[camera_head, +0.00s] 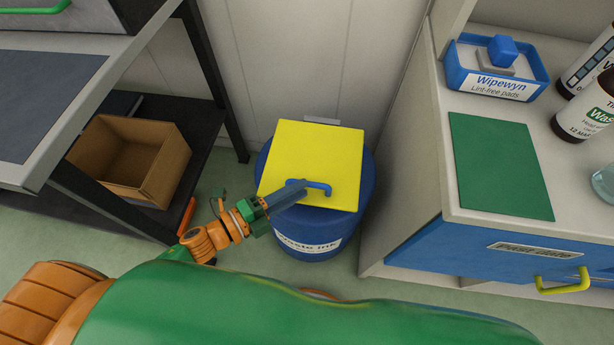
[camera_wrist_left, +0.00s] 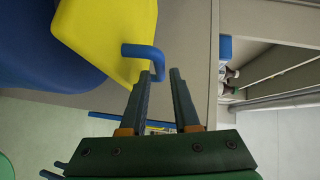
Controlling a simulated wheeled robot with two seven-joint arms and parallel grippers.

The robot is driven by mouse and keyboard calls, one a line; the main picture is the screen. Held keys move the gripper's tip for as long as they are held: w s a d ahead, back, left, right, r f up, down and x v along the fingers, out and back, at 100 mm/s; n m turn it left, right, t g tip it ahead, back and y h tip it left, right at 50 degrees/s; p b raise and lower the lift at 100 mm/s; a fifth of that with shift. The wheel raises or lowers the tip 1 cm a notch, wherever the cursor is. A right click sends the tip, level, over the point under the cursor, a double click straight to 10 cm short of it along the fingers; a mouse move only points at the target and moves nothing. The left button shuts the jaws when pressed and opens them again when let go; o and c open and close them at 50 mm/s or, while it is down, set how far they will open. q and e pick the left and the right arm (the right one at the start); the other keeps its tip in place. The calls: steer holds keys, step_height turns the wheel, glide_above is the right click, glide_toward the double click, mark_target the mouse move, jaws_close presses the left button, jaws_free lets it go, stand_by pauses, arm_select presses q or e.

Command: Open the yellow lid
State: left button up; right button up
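The yellow lid (camera_head: 312,150) lies flat and closed on top of the blue waste ink bin (camera_head: 318,240). A blue bar handle (camera_head: 318,186) sits near the lid's front edge. My left gripper (camera_head: 297,190) reaches in from the lower left, with its fingertips at the handle's left part in the head view. In the left wrist view, the lid (camera_wrist_left: 105,35) and its handle (camera_wrist_left: 143,52) are just beyond my left fingertips (camera_wrist_left: 161,74). The fingers are apart, with nothing clearly between them. Whether a fingertip touches the handle cannot be told. My right gripper is not in view.
A white counter with a blue drawer (camera_head: 490,255) stands close on the bin's right, holding a blue pad box (camera_head: 495,75), a green mat (camera_head: 500,165) and bottles. A dark shelf with a cardboard box (camera_head: 132,158) is at left. The wall is close behind the bin.

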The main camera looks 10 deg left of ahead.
mark_target(310, 183)
arm_select(q)
steer(key=x, duration=0.4)
jaws_close()
stand_by(1.4)
